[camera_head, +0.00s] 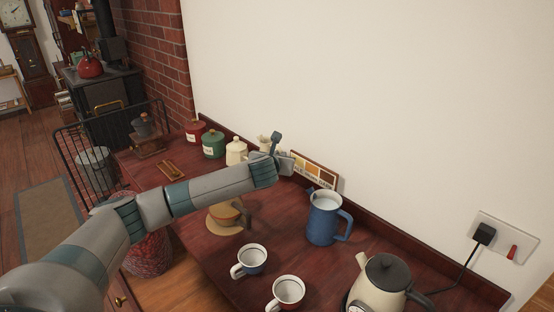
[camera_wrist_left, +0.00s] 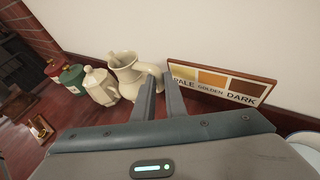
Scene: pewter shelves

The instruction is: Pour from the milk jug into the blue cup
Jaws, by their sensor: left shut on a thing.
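The cream milk jug (camera_wrist_left: 126,72) stands upright near the wall in the left wrist view, its handle toward my gripper. In the head view only a little of the milk jug (camera_head: 264,142) shows behind my left gripper (camera_head: 275,146). In the left wrist view the two fingers of my left gripper (camera_wrist_left: 161,82) are shut on the jug's handle. The blue cup (camera_head: 251,261) stands upright on the dark red counter, nearer the camera and well away from the jug. My right gripper is not in view.
A red-brown cup (camera_head: 288,292) stands beside the blue cup. A blue pitcher (camera_head: 324,222) and a cream kettle (camera_head: 379,283) stand to the right. Red (camera_head: 195,132), green (camera_head: 213,145) and cream (camera_head: 236,152) canisters line the wall. A colour-chart sign (camera_head: 314,169) leans behind.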

